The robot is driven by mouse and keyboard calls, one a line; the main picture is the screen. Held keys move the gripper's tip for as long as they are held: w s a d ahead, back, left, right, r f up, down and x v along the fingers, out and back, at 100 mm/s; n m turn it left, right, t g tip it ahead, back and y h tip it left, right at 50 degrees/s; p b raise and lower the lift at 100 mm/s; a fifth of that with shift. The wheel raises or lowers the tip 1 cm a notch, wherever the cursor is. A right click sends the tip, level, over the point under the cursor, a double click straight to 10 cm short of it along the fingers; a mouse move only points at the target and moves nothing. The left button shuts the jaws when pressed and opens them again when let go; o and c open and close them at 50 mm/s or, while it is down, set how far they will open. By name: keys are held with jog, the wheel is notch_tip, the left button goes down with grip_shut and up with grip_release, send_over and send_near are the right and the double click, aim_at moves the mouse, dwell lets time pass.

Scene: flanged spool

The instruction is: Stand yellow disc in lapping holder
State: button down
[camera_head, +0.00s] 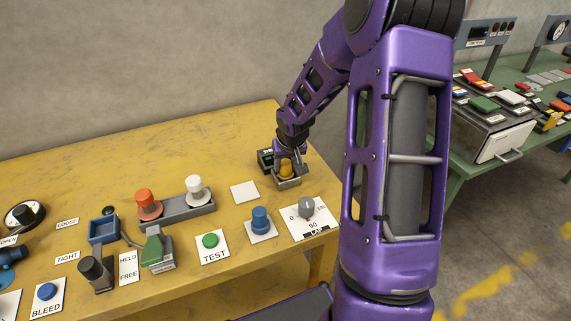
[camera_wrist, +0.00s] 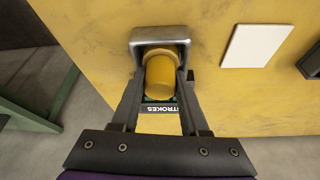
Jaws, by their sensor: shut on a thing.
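The yellow disc (camera_wrist: 160,76), a short rounded yellow piece, is between the fingers of my gripper (camera_wrist: 161,88) in the wrist view. My gripper is shut on it. The lapping holder (camera_wrist: 160,36), a grey metal piece with raised walls, is right at the disc's far end. In the head view the yellow disc (camera_head: 286,167) is at the holder (camera_head: 289,183), with my gripper (camera_head: 290,162) over it. The fingers partly hide the disc, and I cannot tell whether it rests on the holder's floor.
A white square (camera_head: 244,192) lies to the left and a lap dial (camera_head: 306,207) in front. Red (camera_head: 148,204) and white (camera_head: 194,189) pieces stand on a grey rack. The table's back left is clear.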

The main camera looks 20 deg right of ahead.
dwell(0.4)
jog(key=shift+c, duration=1.7)
grip_release()
jog(key=p+v, duration=0.5)
jog(key=v, duration=1.2)
jog(key=shift+r+p, duration=0.2)
jog(key=shift+p, duration=0.2)
jog(key=shift+a, duration=0.1)
